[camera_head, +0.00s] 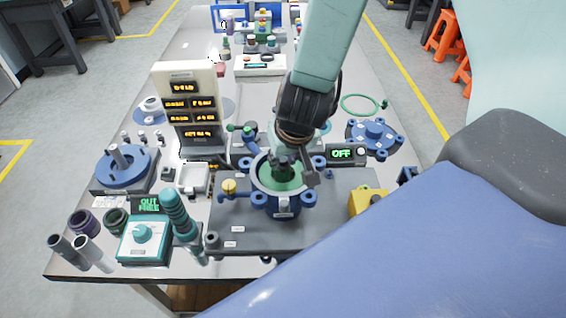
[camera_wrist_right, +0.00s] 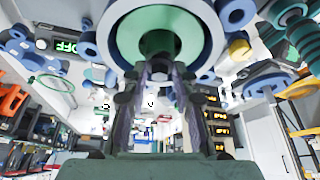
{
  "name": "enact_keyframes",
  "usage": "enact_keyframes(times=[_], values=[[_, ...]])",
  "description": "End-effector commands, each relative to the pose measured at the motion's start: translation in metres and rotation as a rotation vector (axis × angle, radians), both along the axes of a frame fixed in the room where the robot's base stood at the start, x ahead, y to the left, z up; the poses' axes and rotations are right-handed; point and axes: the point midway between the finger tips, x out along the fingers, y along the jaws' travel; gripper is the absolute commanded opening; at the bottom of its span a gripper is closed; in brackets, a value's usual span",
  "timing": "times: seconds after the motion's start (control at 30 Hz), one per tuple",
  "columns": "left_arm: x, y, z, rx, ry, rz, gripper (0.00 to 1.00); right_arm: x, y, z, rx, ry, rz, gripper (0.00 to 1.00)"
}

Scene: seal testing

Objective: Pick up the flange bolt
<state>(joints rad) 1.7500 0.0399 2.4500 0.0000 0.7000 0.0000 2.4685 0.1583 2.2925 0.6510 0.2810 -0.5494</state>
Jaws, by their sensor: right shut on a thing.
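My right gripper (camera_head: 284,163) comes down from above over the blue round vessel (camera_head: 291,207), its fingertips showing against the green inside. In the right wrist view its two fingers (camera_wrist_right: 161,68) are close together and shut on a small grey part, which looks to be the flange bolt, mostly hidden between the tips. The vessel's pale rim and green interior (camera_wrist_right: 131,41) show just beyond the fingertips there. Whether the held part touches the vessel is unclear. Several small grey bolts (camera_head: 141,136) stand at the left of the table. My left gripper is not in view.
The vessel stands on a dark plate (camera_head: 230,243). A display panel (camera_head: 188,93) stands left of my right arm. A blue flanged cover (camera_head: 374,136) and an OFF display (camera_head: 342,154) are at right.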

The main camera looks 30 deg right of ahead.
Motion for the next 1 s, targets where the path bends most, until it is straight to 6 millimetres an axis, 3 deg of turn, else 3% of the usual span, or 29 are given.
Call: enact_keyframes(times=[0.27,0.47,1.0], values=[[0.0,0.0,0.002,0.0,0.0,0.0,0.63,0.001,0.0,0.003,0.001,0.0,0.0,0.0],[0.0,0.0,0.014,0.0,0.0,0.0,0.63,0.001,0.0,0.019,0.0,-0.002,0.0,0.0],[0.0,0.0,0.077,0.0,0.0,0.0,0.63,0.0,0.0,0.1,0.002,0.0,0.001,0.0]])
